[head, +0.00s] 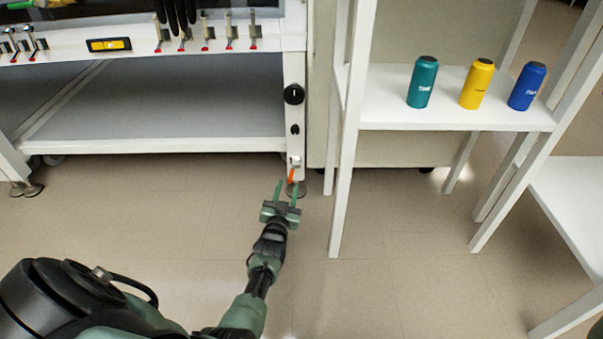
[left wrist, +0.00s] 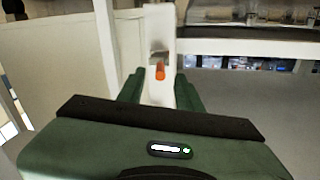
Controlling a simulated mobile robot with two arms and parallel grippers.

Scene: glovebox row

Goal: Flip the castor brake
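The castor brake is a small orange lever (head: 291,175) at the foot of the white glovebox leg (head: 294,125), low near the floor. It also shows in the left wrist view as an orange tip (left wrist: 160,72) below a metal bracket (left wrist: 159,57). My left gripper (head: 287,187) is open, its two green fingers just in front of the lever. In the left wrist view the fingers (left wrist: 160,90) stand apart on either side of the lever, with nothing held. Whether they touch it I cannot tell. My right gripper is not in view.
A white shelf stand (head: 385,115) is close to the right of the leg, holding a teal can (head: 422,82), a yellow can (head: 477,84) and a blue can (head: 527,87). The glovebox's lower shelf (head: 150,145) is empty. Floor in front is clear.

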